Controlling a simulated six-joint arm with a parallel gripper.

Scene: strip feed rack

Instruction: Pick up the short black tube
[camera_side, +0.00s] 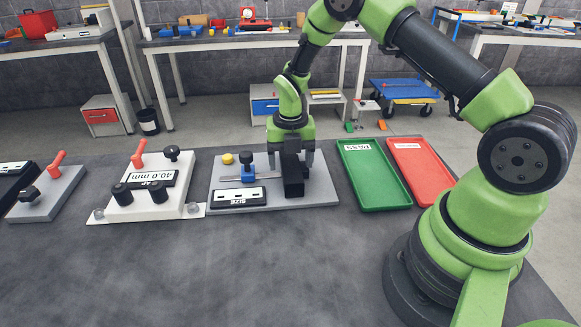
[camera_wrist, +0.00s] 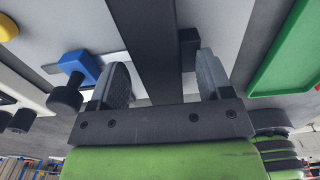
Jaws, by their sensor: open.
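In the wrist view the tube (camera_wrist: 143,40) runs as a dark band between the two fingers. My gripper (camera_side: 291,163) is above the plate, pointing down, with one finger on each side of the tube. The wrist view shows my gripper (camera_wrist: 164,80) open, with a gap between each finger and the tube. The tube's lower end in the wrist view is hidden by the gripper body.
A blue clamp (camera_side: 248,176) with a black knob, a yellow knob (camera_side: 228,158) and a SIZE label (camera_side: 238,198) sit left on the plate. A green PASS tray (camera_side: 375,187) and a red tray (camera_side: 421,170) lie right. A white 40.0 mm fixture (camera_side: 128,205) stands left. The front table is clear.

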